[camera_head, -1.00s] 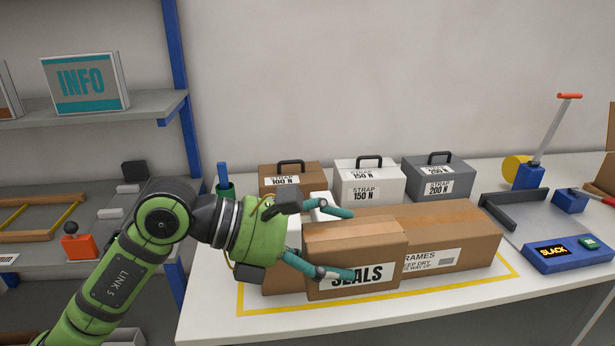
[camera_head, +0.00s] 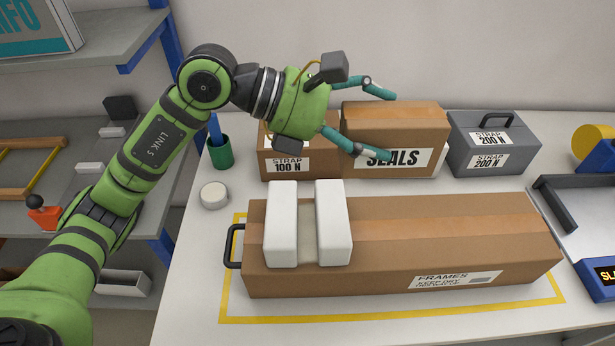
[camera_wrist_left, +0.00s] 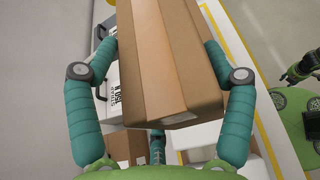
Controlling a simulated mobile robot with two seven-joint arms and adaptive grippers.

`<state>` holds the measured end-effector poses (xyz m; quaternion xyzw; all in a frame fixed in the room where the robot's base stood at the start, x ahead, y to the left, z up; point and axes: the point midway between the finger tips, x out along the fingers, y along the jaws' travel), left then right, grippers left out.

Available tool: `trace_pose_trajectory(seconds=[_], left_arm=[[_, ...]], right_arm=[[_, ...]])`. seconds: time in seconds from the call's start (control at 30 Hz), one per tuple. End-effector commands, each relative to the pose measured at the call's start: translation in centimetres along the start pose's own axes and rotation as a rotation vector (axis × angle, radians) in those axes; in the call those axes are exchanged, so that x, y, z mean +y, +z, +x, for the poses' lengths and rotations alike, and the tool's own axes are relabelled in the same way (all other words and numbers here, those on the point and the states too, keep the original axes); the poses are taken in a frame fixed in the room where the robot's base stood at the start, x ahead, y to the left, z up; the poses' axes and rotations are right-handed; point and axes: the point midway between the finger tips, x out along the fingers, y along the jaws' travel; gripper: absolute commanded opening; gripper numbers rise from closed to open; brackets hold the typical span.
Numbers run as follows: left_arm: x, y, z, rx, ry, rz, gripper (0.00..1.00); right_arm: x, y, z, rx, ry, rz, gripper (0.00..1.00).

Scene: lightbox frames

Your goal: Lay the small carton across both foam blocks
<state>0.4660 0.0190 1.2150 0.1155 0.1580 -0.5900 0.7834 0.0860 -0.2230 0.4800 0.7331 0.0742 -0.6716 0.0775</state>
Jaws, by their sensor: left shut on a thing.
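The small carton (camera_head: 388,112), brown with a SEALS label, is held by my left gripper (camera_head: 385,122). Its fingers lie along two opposite sides of it. The carton also fills the middle of the left wrist view (camera_wrist_left: 165,60), between both fingers. In the head view it appears behind the long carton, in front of the strap cases. Two white foam blocks, the left one (camera_head: 282,225) and the right one (camera_head: 333,225), lie side by side with a narrow gap on the left part of the long FRAMES carton (camera_head: 450,235). Nothing rests on them. My right gripper is not clearly visible.
The long carton lies inside a yellow outline (camera_head: 390,319) on the white table. A brown strap case (camera_head: 285,168) and a grey one (camera_head: 490,145) stand behind. A green cup (camera_head: 221,152) and a white roll (camera_head: 214,195) are at left. A blue SLACK device (camera_head: 600,275) is at right.

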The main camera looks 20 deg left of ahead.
Motion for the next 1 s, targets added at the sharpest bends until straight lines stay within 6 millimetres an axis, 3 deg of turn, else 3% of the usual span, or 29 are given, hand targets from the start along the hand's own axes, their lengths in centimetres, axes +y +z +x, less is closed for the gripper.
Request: trace_pose_trajectory(seconds=[0.3, 0.53, 0.73, 1.0], left_arm=[[0.7, -5.7, -4.5, 0.004, 0.003, -0.009, 0.36], [1.0, -9.1, -6.9, 0.001, 0.002, -0.006, 0.36], [1.1, -10.2, -7.5, -0.001, 0.001, -0.002, 0.36], [1.1, -13.3, -6.2, -0.002, 0.001, -0.003, 0.36]], right_arm=[[0.0, -0.2, -2.2, -0.001, 0.0, 0.0, 0.4], [0.0, -0.3, -3.1, 0.0, 0.0, 0.0, 0.4], [0.0, -0.3, -3.5, 0.0, 0.0, 0.0, 0.4], [0.1, -0.5, -5.2, 0.0, 0.0, 0.0, 0.4]])
